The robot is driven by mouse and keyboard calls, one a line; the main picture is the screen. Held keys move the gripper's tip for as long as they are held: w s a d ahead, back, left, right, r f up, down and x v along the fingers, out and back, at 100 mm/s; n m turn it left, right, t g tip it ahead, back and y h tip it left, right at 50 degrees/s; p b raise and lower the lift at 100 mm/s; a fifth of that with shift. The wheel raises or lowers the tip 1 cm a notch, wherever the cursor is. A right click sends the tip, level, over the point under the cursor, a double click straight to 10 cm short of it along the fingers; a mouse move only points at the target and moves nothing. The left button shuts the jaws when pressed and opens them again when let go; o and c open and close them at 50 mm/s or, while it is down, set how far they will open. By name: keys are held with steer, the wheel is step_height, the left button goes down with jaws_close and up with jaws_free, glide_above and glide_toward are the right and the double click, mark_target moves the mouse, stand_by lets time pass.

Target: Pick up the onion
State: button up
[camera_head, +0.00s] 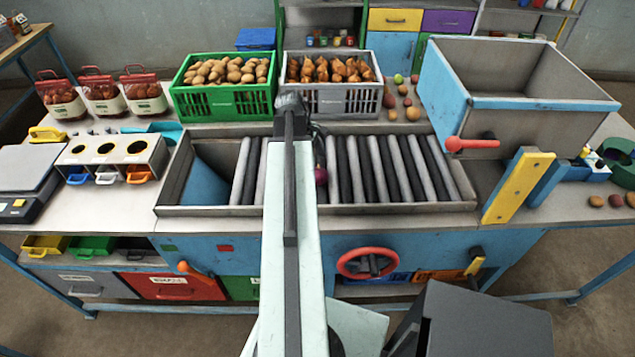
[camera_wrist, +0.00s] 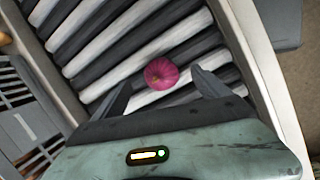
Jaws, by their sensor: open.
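A red-purple onion (camera_wrist: 161,74) lies on the grey and black rollers in the wrist view. In the head view the onion (camera_head: 321,176) shows just right of my arm, partly hidden by it. My gripper (camera_wrist: 163,88) is open, with one dark finger to the left of the onion and one to the right. The onion sits near the line between the fingertips, with a gap on both sides. I cannot tell how far above the rollers the fingers are. In the head view my arm hides most of the gripper.
The roller bed (camera_head: 400,170) has a raised metal rim around it. A green crate (camera_head: 222,101) of potatoes and a grey crate (camera_head: 330,100) of brown onions stand behind it. A blue-grey hopper (camera_head: 520,104) stands at the right. Loose vegetables (camera_head: 412,114) lie between grey crate and hopper.

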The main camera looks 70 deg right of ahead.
mark_target(317, 170)
steer(key=b+x, duration=0.1)
steer(key=x, duration=0.1)
steer(key=b+x, duration=0.2)
steer(key=w+b+x, duration=0.1)
steer(key=b+x, duration=0.1)
steer(key=shift+s+f, duration=0.1)
steer(key=shift+f, duration=0.05)
steer(key=c, duration=1.6)
steer(key=shift+o, duration=0.2)
steer(key=shift+r, duration=0.25)
